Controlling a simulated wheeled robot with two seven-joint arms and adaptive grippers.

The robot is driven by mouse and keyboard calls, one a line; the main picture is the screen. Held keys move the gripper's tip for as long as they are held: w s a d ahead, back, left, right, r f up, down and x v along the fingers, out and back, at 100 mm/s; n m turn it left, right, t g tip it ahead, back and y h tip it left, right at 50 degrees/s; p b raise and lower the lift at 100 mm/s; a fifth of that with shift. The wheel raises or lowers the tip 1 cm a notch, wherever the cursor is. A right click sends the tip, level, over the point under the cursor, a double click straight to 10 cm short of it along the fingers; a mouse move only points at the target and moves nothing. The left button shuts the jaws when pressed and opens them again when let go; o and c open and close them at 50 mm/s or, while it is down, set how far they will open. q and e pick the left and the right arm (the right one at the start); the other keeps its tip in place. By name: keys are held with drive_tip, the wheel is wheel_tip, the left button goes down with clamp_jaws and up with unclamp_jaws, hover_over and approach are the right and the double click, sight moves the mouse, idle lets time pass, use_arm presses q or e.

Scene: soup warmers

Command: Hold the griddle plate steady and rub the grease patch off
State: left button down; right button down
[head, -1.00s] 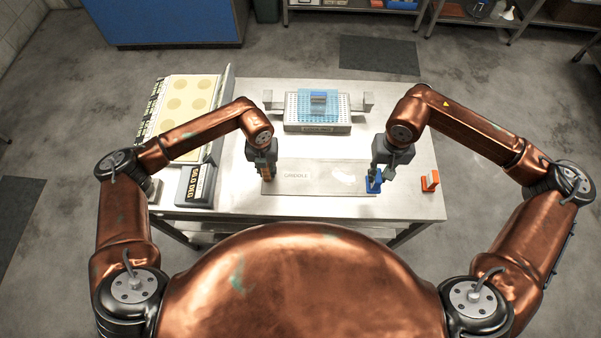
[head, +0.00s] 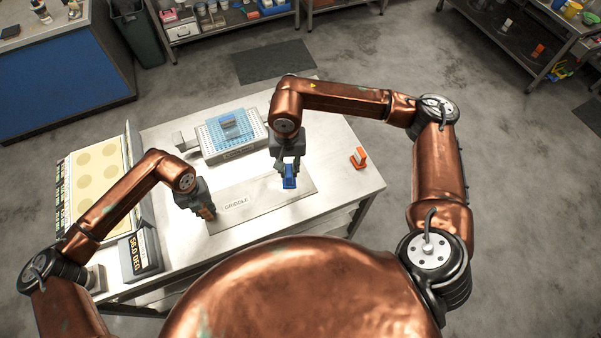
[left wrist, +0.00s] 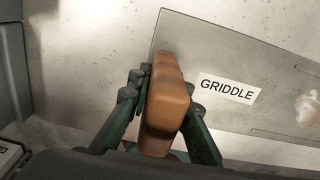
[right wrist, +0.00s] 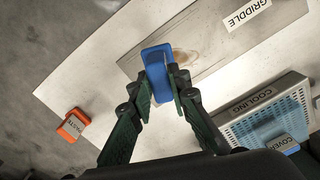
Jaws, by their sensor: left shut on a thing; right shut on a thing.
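The griddle plate (head: 262,200) is a flat grey sheet with a GRIDDLE label, lying on the steel table. My left gripper (head: 205,211) is shut on a brown handle-like block (left wrist: 168,105) at the plate's left end. My right gripper (head: 289,176) is shut on a blue block (right wrist: 157,70) over the right part of the plate. The grease patch (right wrist: 184,56) shows as a brownish smear right beside the blue block in the right wrist view. It is also a pale blotch (left wrist: 308,108) at the right edge of the left wrist view. Whether the blue block touches the plate, I cannot tell.
A COOLING rack (head: 238,151) with a blue cover (head: 229,124) stands behind the plate. An orange labelled block (head: 358,158) sits on the table to the right. A tray with round pale discs (head: 98,172) and a black display (head: 140,256) are at the left.

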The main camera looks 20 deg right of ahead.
drive_tip(key=w+a+f+m, duration=0.1)
drive_tip(key=w+a+m, duration=0.2)
drive_tip(key=a+m, duration=0.3)
drive_tip(key=shift+n, duration=0.5)
drive_tip(key=shift+w+a+f, duration=0.1)
drive_tip(key=shift+a+f, duration=0.1)
drive_tip(key=shift+f, duration=0.8)
drive_tip(key=shift+s+a+f, duration=0.1)
drive_tip(key=shift+a+f, duration=0.15)
drive_tip(key=shift+f, duration=0.7)
drive_tip(key=shift+w+a+f, duration=0.1)
drive_tip(key=shift+a+f, duration=0.1)
drive_tip(key=shift+f, duration=0.8)
drive_tip(key=shift+f, duration=1.1)
drive_tip(key=shift+d, duration=0.15)
